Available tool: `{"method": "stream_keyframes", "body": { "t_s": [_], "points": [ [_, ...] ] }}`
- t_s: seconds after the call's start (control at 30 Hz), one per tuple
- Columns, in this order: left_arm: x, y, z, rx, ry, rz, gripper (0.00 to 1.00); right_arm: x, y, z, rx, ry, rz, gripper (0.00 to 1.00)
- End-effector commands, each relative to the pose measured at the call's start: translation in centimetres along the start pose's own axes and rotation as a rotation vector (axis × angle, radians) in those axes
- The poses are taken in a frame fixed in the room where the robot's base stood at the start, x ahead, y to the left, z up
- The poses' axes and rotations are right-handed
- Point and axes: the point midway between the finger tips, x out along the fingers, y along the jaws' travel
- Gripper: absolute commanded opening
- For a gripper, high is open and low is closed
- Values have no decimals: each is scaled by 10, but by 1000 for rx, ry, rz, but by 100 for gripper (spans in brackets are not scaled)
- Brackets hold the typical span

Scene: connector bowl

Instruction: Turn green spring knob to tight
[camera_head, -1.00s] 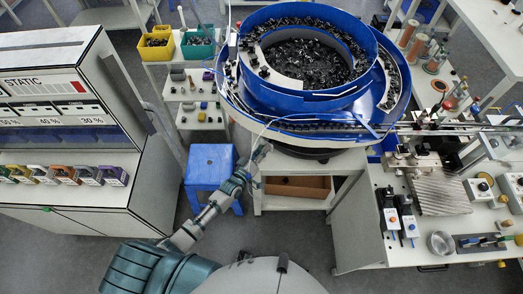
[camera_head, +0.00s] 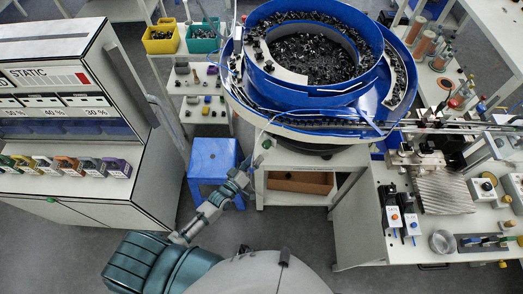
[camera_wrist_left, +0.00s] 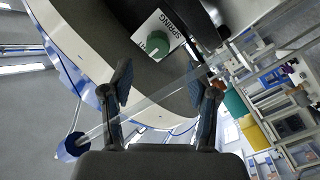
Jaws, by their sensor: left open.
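The green spring knob (camera_wrist_left: 157,41) shows in the left wrist view, on a white label (camera_wrist_left: 157,26) with the word SPRING, below the bowl's rim. My left gripper (camera_wrist_left: 160,78) is open, with its two dark fingers apart and nothing between them. The knob appears beyond and between the fingertips, and I see no contact. In the head view my left gripper (camera_head: 258,161) is at the lower left edge of the blue feeder bowl (camera_head: 280,118). The knob is hidden there. My right gripper is in neither view.
A clear tube (camera_wrist_left: 150,98) crosses the wrist view near the fingers. A blue stool (camera_head: 212,160) stands left of the gripper, and a cardboard box (camera_head: 300,182) lies on a shelf under the bowl. A workbench (camera_head: 365,225) with fixtures is at the right.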

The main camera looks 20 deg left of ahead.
Motion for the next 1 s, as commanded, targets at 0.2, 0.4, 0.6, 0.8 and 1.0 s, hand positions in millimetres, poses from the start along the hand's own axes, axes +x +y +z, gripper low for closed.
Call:
{"method": "stream_keyframes", "body": {
  "t_s": [0.2,0.4,0.6,0.8,1.0],
  "points": [
    [-34,-2,1,0,-3,-2,59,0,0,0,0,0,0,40],
    [-41,-1,1,0,-1,0,59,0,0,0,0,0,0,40],
    [-40,-1,1,0,-1,-1,59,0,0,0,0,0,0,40],
    [-40,-1,1,0,-1,-1,59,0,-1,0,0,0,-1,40],
    [-43,-19,15,28,-29,-43,59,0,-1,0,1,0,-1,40]
  ]
}}
